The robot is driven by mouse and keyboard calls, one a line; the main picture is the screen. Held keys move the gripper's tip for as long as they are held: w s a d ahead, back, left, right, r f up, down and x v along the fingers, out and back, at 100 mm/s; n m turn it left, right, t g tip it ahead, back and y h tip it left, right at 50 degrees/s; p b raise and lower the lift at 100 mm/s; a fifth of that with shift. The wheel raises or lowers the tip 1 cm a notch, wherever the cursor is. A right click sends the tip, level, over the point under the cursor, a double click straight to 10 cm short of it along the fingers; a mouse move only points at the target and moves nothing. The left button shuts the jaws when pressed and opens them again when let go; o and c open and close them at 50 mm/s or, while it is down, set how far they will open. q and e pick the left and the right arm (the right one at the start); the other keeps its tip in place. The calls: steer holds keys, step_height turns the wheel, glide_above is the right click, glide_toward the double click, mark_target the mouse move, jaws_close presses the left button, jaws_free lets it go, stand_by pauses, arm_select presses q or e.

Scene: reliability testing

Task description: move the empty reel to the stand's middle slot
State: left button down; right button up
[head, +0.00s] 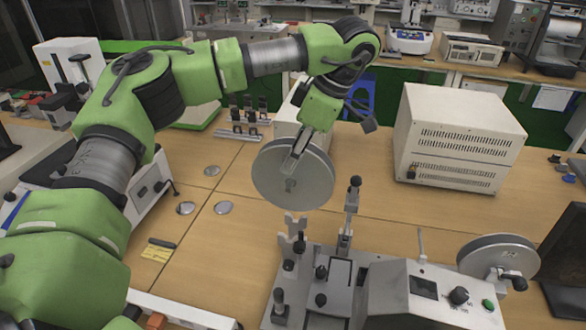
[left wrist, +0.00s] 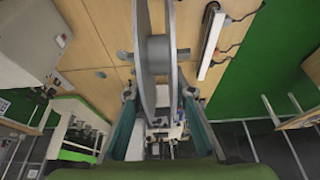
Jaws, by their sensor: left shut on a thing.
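My left gripper (head: 299,150) is shut on a grey metal reel (head: 307,186), holding it upright in the air above the table by its upper part. The reel looks bare, with a hub at its centre. In the left wrist view the reel (left wrist: 143,62) shows edge-on between the fingers of the gripper (left wrist: 158,98). Below and in front of it in the head view is a grey bench device with a forked upright (head: 291,226) and a taller post (head: 350,207). I cannot tell which part is the stand's middle slot. My right gripper is out of view.
A second reel (head: 490,250) sits at the device's right side. A beige instrument box (head: 458,135) stands back right. A small rack with black uprights (head: 243,128) is behind left. Several metal discs (head: 223,208) lie on the table (head: 215,245). Table to the reel's left is fairly clear.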

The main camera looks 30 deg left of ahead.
mark_target(293, 201)
arm_select(q)
steer(key=shift+r, duration=0.35)
steer(key=shift+f+b, duration=3.7)
steer(key=shift+f, duration=3.1)
